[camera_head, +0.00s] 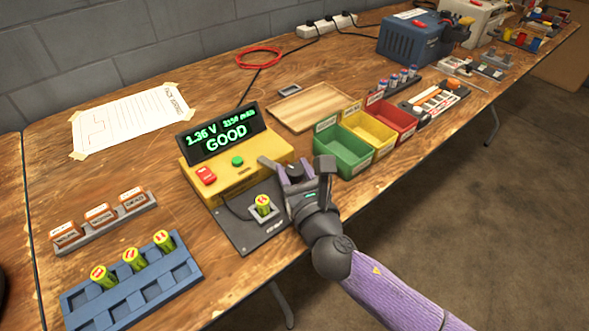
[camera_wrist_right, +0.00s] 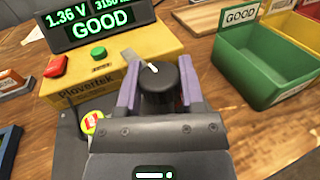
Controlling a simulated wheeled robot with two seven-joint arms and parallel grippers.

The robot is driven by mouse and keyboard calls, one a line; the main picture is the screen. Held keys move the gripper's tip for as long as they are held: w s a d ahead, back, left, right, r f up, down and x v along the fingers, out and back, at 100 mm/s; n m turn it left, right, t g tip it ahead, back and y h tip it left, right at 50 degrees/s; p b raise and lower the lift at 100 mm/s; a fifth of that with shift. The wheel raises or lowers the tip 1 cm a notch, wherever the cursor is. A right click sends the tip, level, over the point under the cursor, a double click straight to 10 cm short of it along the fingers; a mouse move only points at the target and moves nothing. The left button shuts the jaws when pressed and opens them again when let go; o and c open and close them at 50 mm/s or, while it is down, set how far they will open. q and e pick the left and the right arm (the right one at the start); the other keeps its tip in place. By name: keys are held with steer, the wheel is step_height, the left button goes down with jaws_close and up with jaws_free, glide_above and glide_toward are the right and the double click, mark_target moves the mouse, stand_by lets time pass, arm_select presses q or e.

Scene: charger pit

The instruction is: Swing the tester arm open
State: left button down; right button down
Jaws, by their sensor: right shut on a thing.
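The yellow tester (camera_head: 240,172) stands on the bench, its display (camera_head: 222,134) reading 1.36 V and GOOD. A green-yellow cell (camera_head: 263,205) stands in the holder on the dark base plate (camera_head: 245,236); its top also shows in the right wrist view (camera_wrist_right: 92,123). My right gripper (camera_head: 305,175) is at the tester's right front corner. In the wrist view its purple fingers (camera_wrist_right: 158,92) are shut on the black knob (camera_wrist_right: 157,77) of the tester arm, whose metal strip (camera_wrist_right: 139,60) shows behind the knob. The arm's pivot is not clear. My left gripper is out of view.
Green (camera_head: 342,152), yellow (camera_head: 369,136) and red (camera_head: 391,120) bins stand right of the gripper. A blue rack (camera_head: 130,285) with cells and a grey tray (camera_head: 105,222) are at left. A wooden board (camera_head: 305,106) lies behind. The bench's front edge is close.

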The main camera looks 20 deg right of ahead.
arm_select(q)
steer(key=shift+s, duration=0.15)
arm_select(e)
steer(key=shift+r+m+h+p, duration=0.1)
steer(key=shift+m+h+p, duration=0.25)
steer(key=shift+h, duration=0.25)
steer(key=m+h, duration=0.2)
steer(key=h, duration=0.1)
steer(key=shift+g, duration=0.3)
steer(key=shift+c, duration=1.1)
jaws_free()
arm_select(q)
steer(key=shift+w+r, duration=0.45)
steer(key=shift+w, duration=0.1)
